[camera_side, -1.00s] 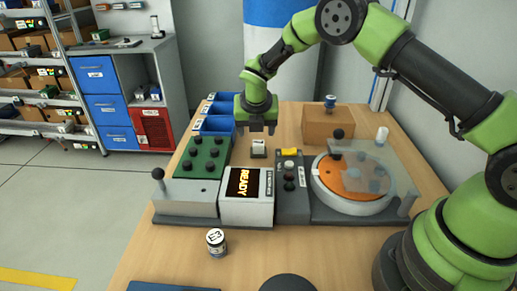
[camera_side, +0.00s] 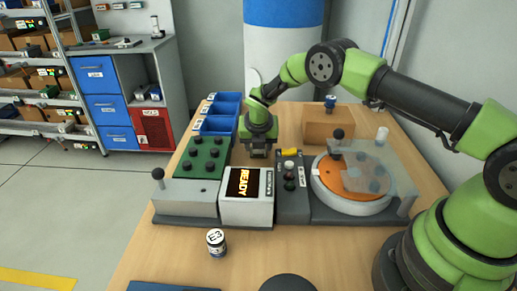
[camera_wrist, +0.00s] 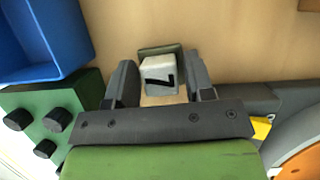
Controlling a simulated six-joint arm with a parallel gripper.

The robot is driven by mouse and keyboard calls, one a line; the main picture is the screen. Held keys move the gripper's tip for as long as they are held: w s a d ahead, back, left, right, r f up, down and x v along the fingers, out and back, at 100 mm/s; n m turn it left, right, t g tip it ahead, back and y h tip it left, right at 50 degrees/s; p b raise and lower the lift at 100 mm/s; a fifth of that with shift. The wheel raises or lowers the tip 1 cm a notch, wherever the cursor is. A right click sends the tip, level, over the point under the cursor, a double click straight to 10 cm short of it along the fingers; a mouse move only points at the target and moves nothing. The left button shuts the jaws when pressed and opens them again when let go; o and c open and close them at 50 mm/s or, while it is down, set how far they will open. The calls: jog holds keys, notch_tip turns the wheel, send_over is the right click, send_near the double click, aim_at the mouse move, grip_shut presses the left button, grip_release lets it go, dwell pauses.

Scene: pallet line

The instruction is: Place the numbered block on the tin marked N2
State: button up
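The numbered block (camera_wrist: 160,76) is a small white cube with a black mark, its digit unclear, at a dark stand (camera_wrist: 158,48). My gripper (camera_side: 258,153) has come down over it behind the display unit and hides most of it in the side view. In the wrist view my gripper (camera_wrist: 162,84) is open, one finger on each side of the block with gaps. No tin reads N2. A tin marked E3 (camera_side: 216,243) stands at the front of the table. Another small tin (camera_side: 330,102) stands on a cardboard box; its label is unreadable.
Left of my gripper are blue bins (camera_side: 217,124) and a green knobbed panel (camera_side: 202,158). In front are a READY display (camera_side: 257,211) and a button box (camera_side: 293,205). An orange turntable (camera_side: 335,178) with a clear cover is at right.

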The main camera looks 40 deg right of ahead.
jog(key=c, duration=0.4)
notch_tip(320, 180, up, 9)
jog(key=shift+r, duration=0.15)
jog(key=shift+c, duration=0.3)
jog(key=shift+r, duration=0.3)
jog(key=shift+a+r, duration=0.1)
jog(key=shift+a, duration=0.2)
jog(key=s+a+r+m+g+h, duration=0.1)
jog(key=s+a+r+m+g, duration=0.1)
jog(key=s+a+m, duration=0.5)
jog(key=s+a+r+m+g+h, duration=0.1)
jog(key=s+a+r+m+g, duration=0.15)
jog(key=s+a, duration=0.85)
jog(key=s+a+r+m+g+y, duration=0.1)
jog(key=s+a+r+m, duration=0.2)
jog(key=s, duration=0.5)
jog(key=s+a+r+m+g+y, duration=0.1)
jog(key=s+a+m, duration=0.3)
jog(key=s+m, duration=0.25)
jog(key=x, duration=0.2)
jog(key=a+x, duration=0.1)
jog(key=x, duration=0.2)
jog(key=shift+s+f, duration=0.15)
jog(key=shift+f, duration=0.05)
jog(key=shift+a+f, duration=0.1)
jog(key=shift+f, duration=2.4)
